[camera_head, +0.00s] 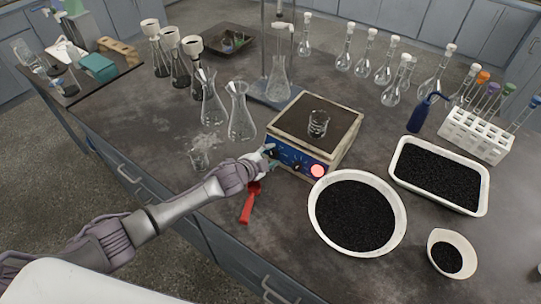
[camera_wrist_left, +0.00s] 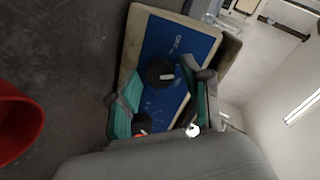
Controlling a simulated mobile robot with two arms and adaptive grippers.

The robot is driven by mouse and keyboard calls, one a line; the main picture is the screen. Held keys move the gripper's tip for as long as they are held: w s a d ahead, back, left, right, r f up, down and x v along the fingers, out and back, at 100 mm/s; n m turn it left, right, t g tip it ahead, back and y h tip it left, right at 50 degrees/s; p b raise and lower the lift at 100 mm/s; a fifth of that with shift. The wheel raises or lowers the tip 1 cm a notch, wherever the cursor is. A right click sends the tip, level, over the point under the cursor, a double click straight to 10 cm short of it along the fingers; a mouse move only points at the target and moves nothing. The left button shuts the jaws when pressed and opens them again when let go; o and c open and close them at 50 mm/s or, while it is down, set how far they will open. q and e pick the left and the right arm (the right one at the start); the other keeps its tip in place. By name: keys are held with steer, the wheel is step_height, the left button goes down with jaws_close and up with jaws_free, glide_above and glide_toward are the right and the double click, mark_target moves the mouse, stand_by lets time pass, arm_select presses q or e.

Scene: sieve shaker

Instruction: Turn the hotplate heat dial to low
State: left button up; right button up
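The hotplate (camera_head: 316,124) has a dark top and a blue front panel, with a beaker (camera_head: 318,121) on top. My left gripper (camera_head: 269,154) is at the left part of this panel and hides some of it. In the left wrist view, the open gripper (camera_wrist_left: 160,90) has its teal-padded fingers on either side of a black dial (camera_wrist_left: 160,73) on the blue panel (camera_wrist_left: 172,58). I cannot tell whether they touch it. A second dark knob (camera_wrist_left: 141,122) with a red mark sits near the left finger. My right gripper is not in view.
A red scoop-like object (camera_head: 250,203) lies in front of the hotplate; red also shows in the wrist view (camera_wrist_left: 15,122). A white bowl of black grains (camera_head: 314,210) stands close right. Flasks (camera_head: 241,112) stand left. A grain tray (camera_head: 397,181) lies right.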

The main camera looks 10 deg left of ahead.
arm_select(q)
steer(key=shift+s, duration=0.1)
steer(key=v, duration=1.2)
stand_by(0.4)
